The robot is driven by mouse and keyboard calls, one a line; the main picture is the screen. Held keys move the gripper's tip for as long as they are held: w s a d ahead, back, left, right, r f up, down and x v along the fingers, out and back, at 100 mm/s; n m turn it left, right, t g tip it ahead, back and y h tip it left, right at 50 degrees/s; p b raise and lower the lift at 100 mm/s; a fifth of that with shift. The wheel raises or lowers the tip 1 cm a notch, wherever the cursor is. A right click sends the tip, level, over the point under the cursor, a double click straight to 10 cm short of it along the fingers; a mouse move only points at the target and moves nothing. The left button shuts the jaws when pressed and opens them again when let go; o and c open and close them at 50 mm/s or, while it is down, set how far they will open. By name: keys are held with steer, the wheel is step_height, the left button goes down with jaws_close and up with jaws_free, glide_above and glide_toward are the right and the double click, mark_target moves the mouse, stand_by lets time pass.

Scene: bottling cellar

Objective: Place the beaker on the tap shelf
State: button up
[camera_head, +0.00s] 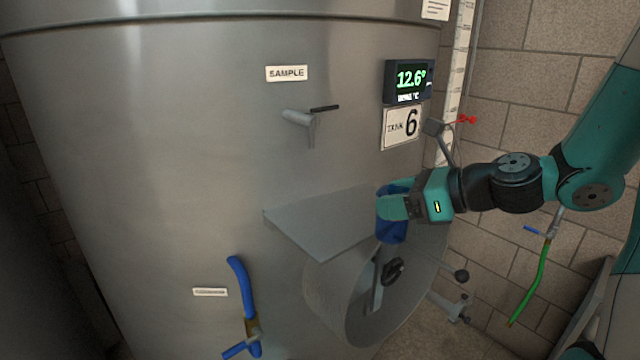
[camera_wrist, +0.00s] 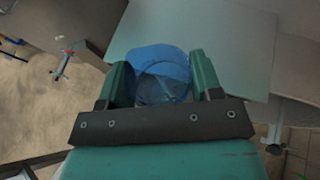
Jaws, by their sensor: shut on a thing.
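The beaker is blue and see-through. In the head view the beaker (camera_head: 391,230) is at the right edge of the tap shelf, partly hidden by my gripper (camera_head: 392,207). The tap shelf (camera_head: 325,218) is a flat grey plate on the tank's side, below the sample tap (camera_head: 300,118). In the wrist view my gripper (camera_wrist: 164,85) is shut on the beaker (camera_wrist: 160,62), one finger on each side. The shelf (camera_wrist: 225,45) lies beyond and to the right of the beaker there. I cannot tell whether the beaker touches the shelf.
The big steel tank (camera_head: 160,150) fills the left and middle. A round manway door (camera_head: 360,295) with a handwheel juts out under the shelf. A display (camera_head: 409,80) and a tank 6 sign (camera_head: 401,127) are above my gripper. The shelf top is bare.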

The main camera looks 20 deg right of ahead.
steer(key=w+a+p, duration=0.3)
steer(key=w+a, duration=0.1)
steer(key=w+a+p, duration=0.3)
steer(key=w+a, duration=0.1)
steer(key=w, duration=0.1)
steer(key=shift+r, duration=0.1)
steer(key=w+a+p, duration=0.2)
steer(key=w, duration=0.1)
steer(key=shift+a+r, duration=0.1)
steer(key=shift+a, duration=0.2)
steer(key=shift+d+f+p, duration=0.1)
steer(key=shift+f+p, duration=0.1)
steer(key=shift+p, duration=0.2)
steer(key=shift+f, duration=0.1)
steer(key=shift+f, duration=0.15)
steer(key=o, duration=1)
